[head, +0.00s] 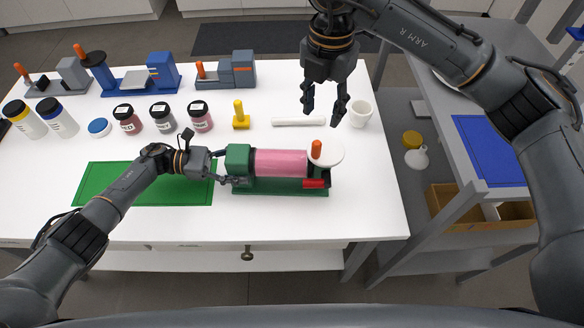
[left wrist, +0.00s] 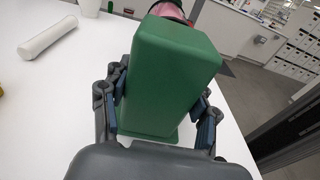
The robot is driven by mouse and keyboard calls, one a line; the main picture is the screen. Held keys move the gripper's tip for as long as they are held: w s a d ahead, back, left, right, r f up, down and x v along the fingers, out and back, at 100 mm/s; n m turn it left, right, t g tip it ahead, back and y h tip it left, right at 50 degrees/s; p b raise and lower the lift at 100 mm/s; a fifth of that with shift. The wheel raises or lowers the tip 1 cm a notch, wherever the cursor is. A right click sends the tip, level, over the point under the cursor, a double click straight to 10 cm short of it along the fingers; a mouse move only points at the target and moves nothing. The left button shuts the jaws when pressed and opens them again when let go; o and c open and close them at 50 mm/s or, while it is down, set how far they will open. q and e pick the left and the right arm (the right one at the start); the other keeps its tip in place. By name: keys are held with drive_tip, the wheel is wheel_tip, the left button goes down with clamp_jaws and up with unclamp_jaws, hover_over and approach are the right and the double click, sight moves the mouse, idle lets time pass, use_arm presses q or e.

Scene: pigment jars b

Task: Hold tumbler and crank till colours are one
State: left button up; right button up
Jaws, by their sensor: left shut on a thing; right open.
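The tumbler has a green base (head: 262,187), a green end block (head: 238,158) and a pink drum (head: 280,163) lying level. At its right end are a white crank disc (head: 334,153) with an upright orange knob (head: 316,149) and a red part (head: 314,183). My left gripper (head: 228,180) is shut on the tumbler's green end; in the left wrist view its fingers (left wrist: 160,118) flank the green block (left wrist: 172,80). The drum looks mostly even pink; its contents cannot be made out further. My right gripper (head: 325,110) is open and empty, above and behind the crank.
Behind stand several lidded jars (head: 161,117), a yellow piece (head: 241,118), a white rod (head: 298,122) and a white cup (head: 360,113). Blue and grey devices (head: 226,70) line the back. A green mat (head: 150,184) lies at left. The table front is clear.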

use_arm(q)
drive_tip(key=shift+a+f, duration=0.1)
drive_tip(key=shift+f, duration=0.15)
drive_tip(key=o, duration=1.3)
drive_tip(key=shift+o, duration=1.3)
drive_tip(key=shift+w+r, duration=0.1)
drive_tip(key=shift+r, duration=0.1)
drive_tip(key=a, duration=0.8)
drive_tip(key=a+r, duration=0.1)
drive_tip(key=a, duration=0.2)
drive_tip(key=shift+w+a, duration=0.3)
drive_tip(key=shift+a, duration=0.1)
